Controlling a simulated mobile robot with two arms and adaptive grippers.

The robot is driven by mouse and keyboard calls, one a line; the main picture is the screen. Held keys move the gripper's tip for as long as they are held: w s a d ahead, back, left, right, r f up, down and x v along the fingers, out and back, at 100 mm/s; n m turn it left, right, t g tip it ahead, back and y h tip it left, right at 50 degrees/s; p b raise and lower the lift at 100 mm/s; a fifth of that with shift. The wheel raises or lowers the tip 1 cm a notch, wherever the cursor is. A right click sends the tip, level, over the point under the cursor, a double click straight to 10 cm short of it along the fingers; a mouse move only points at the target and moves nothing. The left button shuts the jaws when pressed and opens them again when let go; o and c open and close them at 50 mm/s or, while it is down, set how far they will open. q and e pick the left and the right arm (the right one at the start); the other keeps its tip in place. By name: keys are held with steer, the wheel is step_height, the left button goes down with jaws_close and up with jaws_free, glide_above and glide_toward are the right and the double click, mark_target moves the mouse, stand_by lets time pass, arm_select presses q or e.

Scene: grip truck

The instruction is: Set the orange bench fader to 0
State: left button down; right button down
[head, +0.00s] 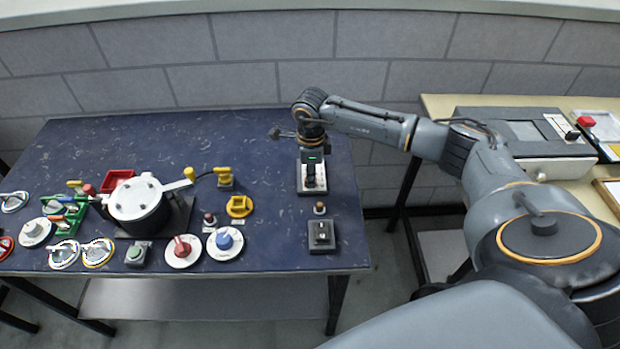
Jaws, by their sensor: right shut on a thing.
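The bench fader (311,192) is a grey plate with a pale track, set on the right part of the dark blue bench (165,140). My right gripper (313,186) reaches down onto it from above and is shut on its knob. The gripper covers the knob, so its orange colour and the scale marks beside it cannot be made out. My left gripper is not in view.
A grey switch box (321,236) and a small brown knob (319,208) sit in front of the fader. A round black-and-white device (138,206), a red dial (182,250) and a blue dial (225,242) stand to the left. Another table with a grey console (520,131) is at right.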

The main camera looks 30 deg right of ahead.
steer(key=shift+s+a+f+g, duration=0.25)
steer(key=shift+a+g, duration=0.05)
steer(key=shift+d, duration=0.15)
steer(key=c, duration=1.3)
jaws_free()
steer(key=shift+s+r, duration=0.1)
steer(key=shift+r, duration=0.05)
steer(key=shift+w+r, duration=0.1)
steer(key=shift+w, duration=0.15)
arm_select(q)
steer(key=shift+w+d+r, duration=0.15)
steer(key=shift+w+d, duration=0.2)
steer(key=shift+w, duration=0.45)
arm_select(e)
step_height(320, 180, up, 12)
steer(key=shift+s+f, duration=0.1)
steer(key=shift+f, duration=0.1)
